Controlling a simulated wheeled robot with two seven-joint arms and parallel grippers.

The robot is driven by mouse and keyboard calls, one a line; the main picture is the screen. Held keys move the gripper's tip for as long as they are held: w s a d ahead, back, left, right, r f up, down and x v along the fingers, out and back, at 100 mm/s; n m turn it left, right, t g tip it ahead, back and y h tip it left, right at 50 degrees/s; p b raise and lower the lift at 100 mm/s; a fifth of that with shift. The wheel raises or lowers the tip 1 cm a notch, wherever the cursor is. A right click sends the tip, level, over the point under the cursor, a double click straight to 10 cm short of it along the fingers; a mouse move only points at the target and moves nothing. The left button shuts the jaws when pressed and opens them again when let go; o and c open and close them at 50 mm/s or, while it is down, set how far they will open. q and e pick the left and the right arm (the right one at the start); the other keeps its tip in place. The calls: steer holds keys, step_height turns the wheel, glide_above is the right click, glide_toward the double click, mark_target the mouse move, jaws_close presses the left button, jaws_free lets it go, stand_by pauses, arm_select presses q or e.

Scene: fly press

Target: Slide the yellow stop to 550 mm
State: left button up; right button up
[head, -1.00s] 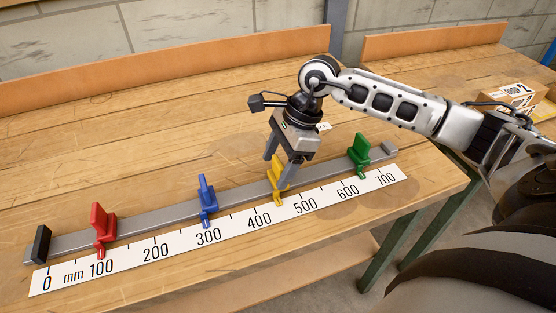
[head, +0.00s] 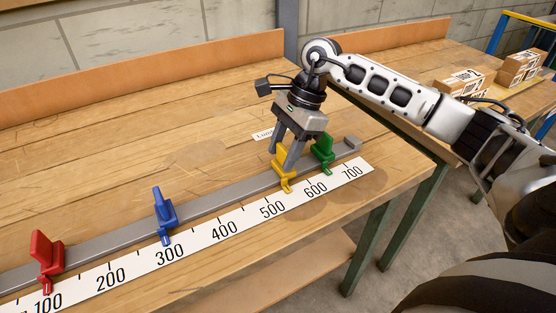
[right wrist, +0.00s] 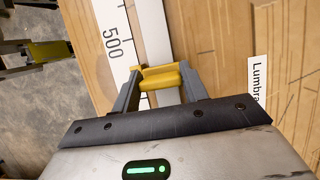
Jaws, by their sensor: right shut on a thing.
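The yellow stop (head: 285,168) sits on the grey rail (head: 215,195), with its pointer about midway between the 500 and 600 marks of the white scale (head: 223,230). My right gripper (head: 282,157) is shut on the yellow stop from above. In the right wrist view the yellow stop (right wrist: 161,78) lies between the two fingers, beside the 500 label. The fingers hide part of it in the head view. My left gripper is not in view.
The green stop (head: 323,152) stands close to the right of the yellow stop, near 600 to 650. The blue stop (head: 164,212) is near 300 and the red stop (head: 46,258) near 100. Boxes (head: 520,67) lie on the bench at the back right.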

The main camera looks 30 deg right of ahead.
steer(key=shift+r, duration=0.1)
steer(key=o, duration=1.4)
steer(key=shift+d, duration=0.1)
steer(key=shift+d+r, duration=0.15)
steer(key=shift+r, duration=0.25)
steer(key=v, duration=1.5)
